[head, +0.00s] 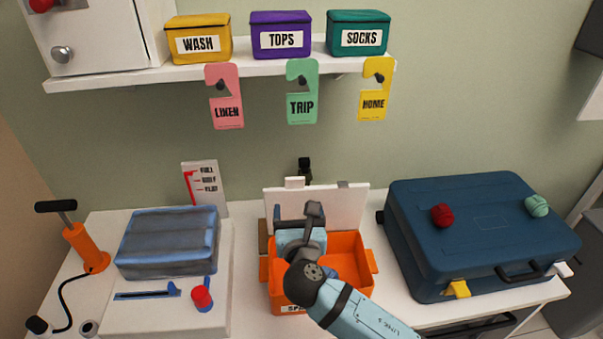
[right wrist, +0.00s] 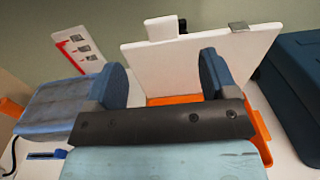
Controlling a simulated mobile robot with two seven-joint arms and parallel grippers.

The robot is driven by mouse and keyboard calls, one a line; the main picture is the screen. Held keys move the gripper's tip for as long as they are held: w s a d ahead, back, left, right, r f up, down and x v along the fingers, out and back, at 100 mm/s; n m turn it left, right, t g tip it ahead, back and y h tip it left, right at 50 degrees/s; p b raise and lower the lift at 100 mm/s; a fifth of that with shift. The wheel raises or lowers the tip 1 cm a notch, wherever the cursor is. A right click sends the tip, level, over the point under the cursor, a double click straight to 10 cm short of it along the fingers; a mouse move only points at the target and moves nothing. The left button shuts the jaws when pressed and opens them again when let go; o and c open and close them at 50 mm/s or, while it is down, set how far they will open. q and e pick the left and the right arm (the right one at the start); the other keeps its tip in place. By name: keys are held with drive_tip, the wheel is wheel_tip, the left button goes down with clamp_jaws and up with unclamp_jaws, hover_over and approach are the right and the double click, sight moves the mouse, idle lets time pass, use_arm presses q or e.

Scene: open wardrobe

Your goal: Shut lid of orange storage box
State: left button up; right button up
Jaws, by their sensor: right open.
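The orange storage box (head: 351,254) stands on the white table with its white lid (head: 345,200) raised upright at the back. The lid also fills the middle of the right wrist view (right wrist: 185,60). My right gripper (head: 298,212) is over the left part of the box, in front of the lid, and hides part of both. In the right wrist view its two dark blue fingers (right wrist: 164,80) are spread apart with nothing between them. I cannot tell whether a finger touches the lid. My left gripper is not in view.
A blue suitcase (head: 480,215) stands close on the right. A folded blue bundle (head: 168,242) lies on a white unit on the left, beside an orange pump (head: 86,247). A shelf (head: 120,77) with small boxes and hanging tags is above.

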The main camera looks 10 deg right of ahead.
sight(295, 179)
drive_tip(key=w, duration=1.2)
drive_tip(key=shift+w+d, duration=0.25)
drive_tip(key=shift+w, duration=0.55)
